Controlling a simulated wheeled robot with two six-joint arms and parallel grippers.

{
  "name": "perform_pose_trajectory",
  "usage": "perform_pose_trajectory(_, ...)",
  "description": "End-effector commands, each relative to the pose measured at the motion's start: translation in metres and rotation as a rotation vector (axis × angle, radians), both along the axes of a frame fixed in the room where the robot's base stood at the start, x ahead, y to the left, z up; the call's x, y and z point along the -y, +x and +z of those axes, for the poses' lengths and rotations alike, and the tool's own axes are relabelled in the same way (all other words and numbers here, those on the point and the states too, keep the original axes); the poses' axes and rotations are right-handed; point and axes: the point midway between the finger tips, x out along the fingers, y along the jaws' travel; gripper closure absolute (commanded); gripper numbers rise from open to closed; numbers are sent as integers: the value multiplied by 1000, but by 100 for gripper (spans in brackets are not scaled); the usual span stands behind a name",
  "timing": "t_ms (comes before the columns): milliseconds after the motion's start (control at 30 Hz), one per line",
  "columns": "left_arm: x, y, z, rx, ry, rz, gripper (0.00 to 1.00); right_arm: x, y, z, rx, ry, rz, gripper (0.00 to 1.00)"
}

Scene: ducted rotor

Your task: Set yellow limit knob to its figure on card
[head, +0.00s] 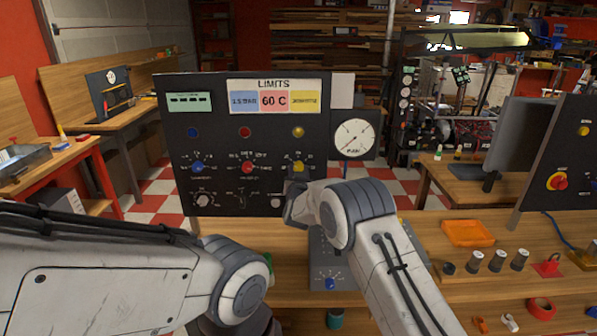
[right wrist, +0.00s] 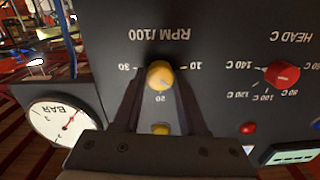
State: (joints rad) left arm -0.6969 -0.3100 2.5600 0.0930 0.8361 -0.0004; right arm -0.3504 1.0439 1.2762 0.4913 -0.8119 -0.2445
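The yellow limit knob (right wrist: 160,75) is on the dark panel, under an RPM/100 scale with 10, 20 and 30 marked; the right wrist view is upside down. The exact pointer angle is hard to read. My right gripper (right wrist: 159,80) reaches the panel with one finger on each side of this knob, apparently open around it. In the head view the yellow knob (head: 298,167) shows above my right gripper (head: 297,190). The LIMITS card (head: 273,83) has blue, red and yellow fields; red reads 60 C, the yellow figure is too small to read. My left gripper is hidden.
A red knob (right wrist: 281,74) on a HEAD C scale and a blue knob (head: 198,167) share the panel (head: 222,190). A BAR gauge (head: 353,139) stands at its right edge. An orange tray (head: 468,233) and several small parts lie on the bench at right.

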Motion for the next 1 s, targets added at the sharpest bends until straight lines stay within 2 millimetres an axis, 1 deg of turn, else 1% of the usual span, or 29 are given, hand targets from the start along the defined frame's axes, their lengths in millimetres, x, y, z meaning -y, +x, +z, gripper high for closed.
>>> perform_pose_trajectory(167, 0, 0, -1, 0, 0, 0, 50, 0, 0, 0, 0, 4, -1, 100)
perform_pose_trajectory(367, 0, 0, -13, 0, 0, 0, 50, 0, 0, -3, 2, 51, -1, 100)
perform_pose_trajectory(567, 0, 0, -39, 0, 0, 0, 50, 1, 0, -5, 4, 171, -2, 100)
perform_pose_trajectory(800, 0, 0, -78, 0, 0, 0, 50, 1, 0, -7, 4, 387, -2, 100)
perform_pose_trajectory(1000, 0, 0, -108, 0, 0, 0, 50, 1, 0, -6, 4, 577, -1, 100)
